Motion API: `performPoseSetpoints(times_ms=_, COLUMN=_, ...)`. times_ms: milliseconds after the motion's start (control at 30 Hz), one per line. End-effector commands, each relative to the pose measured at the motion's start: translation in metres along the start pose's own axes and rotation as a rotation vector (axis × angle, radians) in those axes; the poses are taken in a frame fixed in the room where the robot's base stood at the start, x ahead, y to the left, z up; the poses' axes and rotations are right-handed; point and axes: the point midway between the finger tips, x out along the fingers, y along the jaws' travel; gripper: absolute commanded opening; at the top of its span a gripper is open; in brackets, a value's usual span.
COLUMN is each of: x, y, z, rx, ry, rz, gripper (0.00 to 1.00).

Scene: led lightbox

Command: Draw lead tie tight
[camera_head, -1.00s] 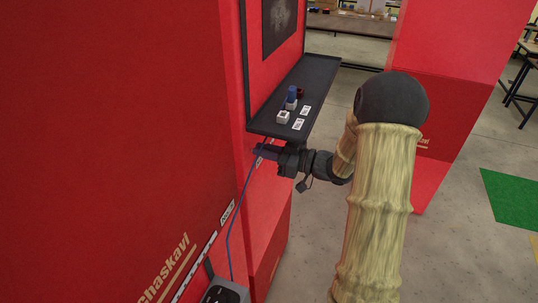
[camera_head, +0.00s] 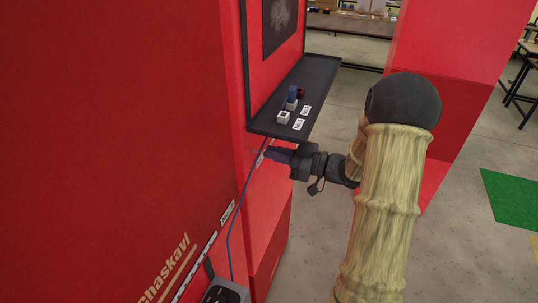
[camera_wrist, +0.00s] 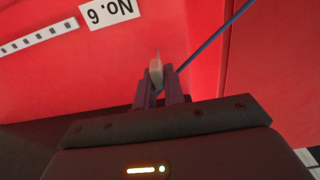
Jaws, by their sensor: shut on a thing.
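My gripper (camera_head: 272,154) is beside the red cabinet, just below the black shelf. In the wrist view its two dark fingers (camera_wrist: 160,93) are shut on a small pale grey tab (camera_wrist: 156,73), which looks like the end of the lead tie. A thin tip sticks up from the tab. The blue lead (camera_head: 233,218) runs down the cabinet to a grey box. In the wrist view the lead (camera_wrist: 214,39) passes just right of the fingers. The loop of the tie around the lead is too small to make out.
The black shelf (camera_head: 312,88) above my gripper holds a blue-topped piece (camera_head: 292,95), a white block (camera_head: 283,117) and white labels. A grey box (camera_head: 226,291) sits at the bottom. A "No.6" label (camera_wrist: 110,12) is on the red panel. Open floor lies to the right.

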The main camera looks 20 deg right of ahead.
Motion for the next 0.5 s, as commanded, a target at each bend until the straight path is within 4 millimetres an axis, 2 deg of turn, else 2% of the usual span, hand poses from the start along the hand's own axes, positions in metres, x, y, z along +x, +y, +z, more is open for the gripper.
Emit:
performPoseSetpoints(times_ms=100, x=-0.0058, y=0.0007, z=0.0, rx=0.0, ry=-0.001, rz=0.003, gripper=0.0)
performPoseSetpoints(times_ms=133, x=-0.0061, y=0.0005, z=0.0, rx=0.0, ry=-0.001, rz=0.002, gripper=0.13)
performPoseSetpoints(times_ms=233, x=-0.0055, y=0.0004, z=0.0, rx=0.0, ry=-0.001, rz=0.002, gripper=0.32)
performPoseSetpoints(times_ms=500, x=-0.0051, y=0.0002, z=0.0, rx=0.0, ry=0.0, rz=0.001, gripper=0.33)
